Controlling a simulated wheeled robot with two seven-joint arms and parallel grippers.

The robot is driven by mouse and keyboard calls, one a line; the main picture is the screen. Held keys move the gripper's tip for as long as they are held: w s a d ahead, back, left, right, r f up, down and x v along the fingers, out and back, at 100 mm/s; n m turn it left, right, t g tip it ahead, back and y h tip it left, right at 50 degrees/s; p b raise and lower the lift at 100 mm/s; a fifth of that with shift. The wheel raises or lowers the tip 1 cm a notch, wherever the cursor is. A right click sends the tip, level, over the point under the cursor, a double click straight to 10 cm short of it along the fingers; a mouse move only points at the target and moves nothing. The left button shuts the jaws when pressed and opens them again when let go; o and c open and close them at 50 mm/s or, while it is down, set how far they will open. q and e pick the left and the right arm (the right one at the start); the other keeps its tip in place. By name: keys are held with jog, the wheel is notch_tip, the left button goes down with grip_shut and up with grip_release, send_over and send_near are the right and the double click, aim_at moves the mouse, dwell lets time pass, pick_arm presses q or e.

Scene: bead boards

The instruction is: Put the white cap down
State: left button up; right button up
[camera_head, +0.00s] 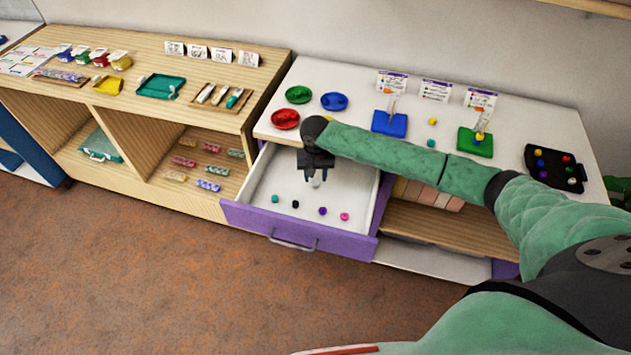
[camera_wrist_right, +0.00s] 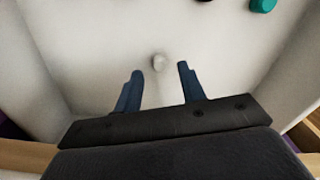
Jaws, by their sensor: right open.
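The white cap (camera_wrist_right: 158,62) lies on the white floor of the open drawer (camera_head: 243,212). In the right wrist view it sits just beyond my fingertips, roughly in line with the gap between them. My right gripper (camera_head: 316,181) reaches down into the drawer. It also shows in the right wrist view (camera_wrist_right: 158,73), with its two fingers spread apart and nothing between them. In the head view the cap is hard to make out against the pale drawer floor and the fingers. My left gripper is not in view.
In the drawer's front part lie a teal cap (camera_head: 274,198), a black cap (camera_head: 295,204), a purple cap (camera_head: 322,211) and a pink cap (camera_head: 344,216). Drawer walls stand around the gripper. The white counter above holds red (camera_head: 285,119), green (camera_head: 298,94) and blue (camera_head: 334,101) dishes.

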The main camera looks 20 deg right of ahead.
aim_at(316, 184)
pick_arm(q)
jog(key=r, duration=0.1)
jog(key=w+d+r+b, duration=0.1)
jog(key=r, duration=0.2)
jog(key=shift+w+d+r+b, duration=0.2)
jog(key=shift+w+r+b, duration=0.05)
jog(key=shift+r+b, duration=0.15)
pick_arm(e)
notch_tip(316, 184, up, 9)
